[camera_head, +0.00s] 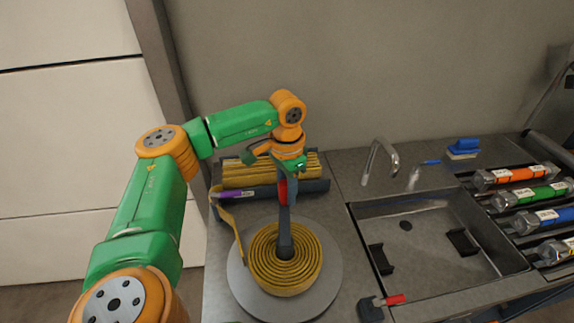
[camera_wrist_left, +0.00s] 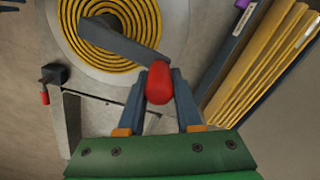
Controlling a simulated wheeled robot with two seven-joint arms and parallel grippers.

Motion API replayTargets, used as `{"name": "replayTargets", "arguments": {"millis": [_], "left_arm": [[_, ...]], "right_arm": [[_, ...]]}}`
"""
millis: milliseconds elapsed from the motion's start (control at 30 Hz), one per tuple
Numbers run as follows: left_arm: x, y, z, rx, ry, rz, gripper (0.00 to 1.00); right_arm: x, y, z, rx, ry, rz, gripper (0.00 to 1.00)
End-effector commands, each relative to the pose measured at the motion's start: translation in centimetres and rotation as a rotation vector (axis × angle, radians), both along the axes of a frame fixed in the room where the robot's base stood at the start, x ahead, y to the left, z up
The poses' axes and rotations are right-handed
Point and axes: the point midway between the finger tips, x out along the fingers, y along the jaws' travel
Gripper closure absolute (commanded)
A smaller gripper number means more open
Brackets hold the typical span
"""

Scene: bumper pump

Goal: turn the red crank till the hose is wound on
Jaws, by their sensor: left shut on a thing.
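The red crank handle (camera_wrist_left: 158,84) sits between the two fingers of my left gripper (camera_wrist_left: 160,92) in the left wrist view. The gripper is shut on it. In the head view the red handle (camera_head: 283,190) shows just below the gripper. The grey crank arm (camera_head: 285,235) runs from the handle to the middle of the reel. The yellow hose (camera_head: 262,272) lies in a flat coil around the hub on a round grey plate (camera_head: 330,262). A yellow length of hose (camera_head: 232,232) leads from the coil's left side up towards the back. My right gripper is not in view.
Folded yellow hoses (camera_head: 240,173) lie in a dark holder behind the reel, with a purple piece (camera_head: 236,195) at its left. A sink (camera_head: 425,215) with a tap (camera_head: 382,158) is at right. Several coloured cylinders (camera_head: 512,175) lie further right. A red-handled lever (camera_head: 390,300) stands in front.

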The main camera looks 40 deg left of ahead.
Motion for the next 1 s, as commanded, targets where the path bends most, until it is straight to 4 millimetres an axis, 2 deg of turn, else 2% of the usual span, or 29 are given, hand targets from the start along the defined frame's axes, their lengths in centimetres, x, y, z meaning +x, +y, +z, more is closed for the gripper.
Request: {"name": "replayTargets", "arguments": {"millis": [133, 167, 267, 600, 800, 867, 1000], "left_arm": [[-0.3, -0.2, -0.4, -0.005, 0.017, -0.004, 1.0], [-0.3, -0.2, -0.4, -0.005, 0.017, -0.004, 0.64], [-0.3, -0.2, -0.4, -0.004, 0.013, -0.003, 0.37], [-0.1, -0.1, 0.3, -0.003, 0.004, -0.001, 0.37], [-0.1, -0.3, 4.5, -0.002, 0.003, -0.003, 0.37], [-0.2, -0.3, 6.1, -0.002, 0.006, -0.002, 0.37], [-0.3, -0.4, 7.1, -0.001, 0.008, -0.003, 0.37]], "right_arm": [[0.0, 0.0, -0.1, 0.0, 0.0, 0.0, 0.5], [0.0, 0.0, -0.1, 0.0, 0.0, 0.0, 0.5], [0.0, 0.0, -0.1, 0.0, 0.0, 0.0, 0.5], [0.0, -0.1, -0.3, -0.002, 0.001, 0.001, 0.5], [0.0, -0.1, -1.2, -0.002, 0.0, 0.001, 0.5], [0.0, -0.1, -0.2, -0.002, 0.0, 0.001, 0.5], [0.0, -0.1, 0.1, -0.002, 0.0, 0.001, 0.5]]}}
